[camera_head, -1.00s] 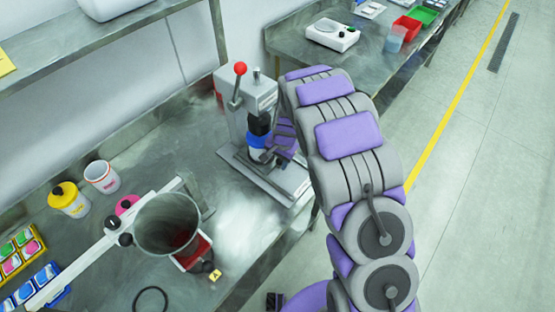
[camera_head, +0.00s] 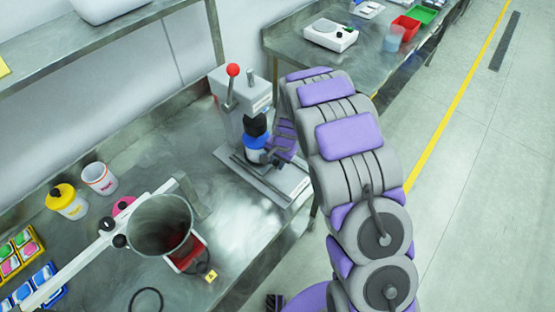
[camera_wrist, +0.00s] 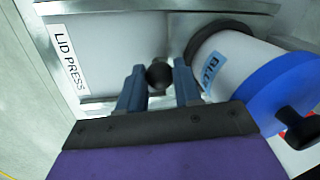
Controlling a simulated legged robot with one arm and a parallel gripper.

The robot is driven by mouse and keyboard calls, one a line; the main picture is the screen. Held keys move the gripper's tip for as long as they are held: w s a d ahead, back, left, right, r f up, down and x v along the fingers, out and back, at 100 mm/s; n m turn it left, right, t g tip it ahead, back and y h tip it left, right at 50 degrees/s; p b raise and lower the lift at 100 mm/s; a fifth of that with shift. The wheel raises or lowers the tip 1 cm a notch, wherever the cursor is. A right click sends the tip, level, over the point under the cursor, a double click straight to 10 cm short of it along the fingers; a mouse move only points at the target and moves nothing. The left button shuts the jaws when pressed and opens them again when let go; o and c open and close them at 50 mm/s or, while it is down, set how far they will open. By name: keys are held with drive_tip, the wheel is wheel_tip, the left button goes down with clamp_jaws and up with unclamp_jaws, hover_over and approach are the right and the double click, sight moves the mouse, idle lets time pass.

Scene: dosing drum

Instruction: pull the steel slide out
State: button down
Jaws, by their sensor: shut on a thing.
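The steel slide (camera_wrist: 183,42) is the flat grey plate in the base of the lid press (camera_head: 238,98). A dark round knob (camera_wrist: 158,75) shows in front of it in the wrist view. My gripper (camera_wrist: 157,84) is shut on this knob, one blue-grey finger on each side. In the head view my gripper (camera_head: 281,147) is low at the press, beside a can with a blue band (camera_head: 255,141). The can also shows in the wrist view (camera_wrist: 237,70), just right of my fingers, with a label. My arm hides part of the press base.
A metal hopper (camera_head: 160,224) on a white beam stands left of the press. A yellow-lidded jar (camera_head: 67,202) and a white cup (camera_head: 99,178) stand farther left. A second bench (camera_head: 375,50) with a scale is behind. Open floor lies to the right.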

drive_tip(key=shift+w+r, duration=0.15)
drive_tip(key=s+d, duration=0.2)
drive_tip(key=d, duration=0.1)
drive_tip(key=s+d, duration=0.3)
drive_tip(key=d, duration=0.1)
drive_tip(key=s+d, duration=0.3)
drive_tip(key=d, duration=0.1)
drive_tip(key=shift+s, duration=0.15)
drive_tip(key=shift+a, duration=0.1)
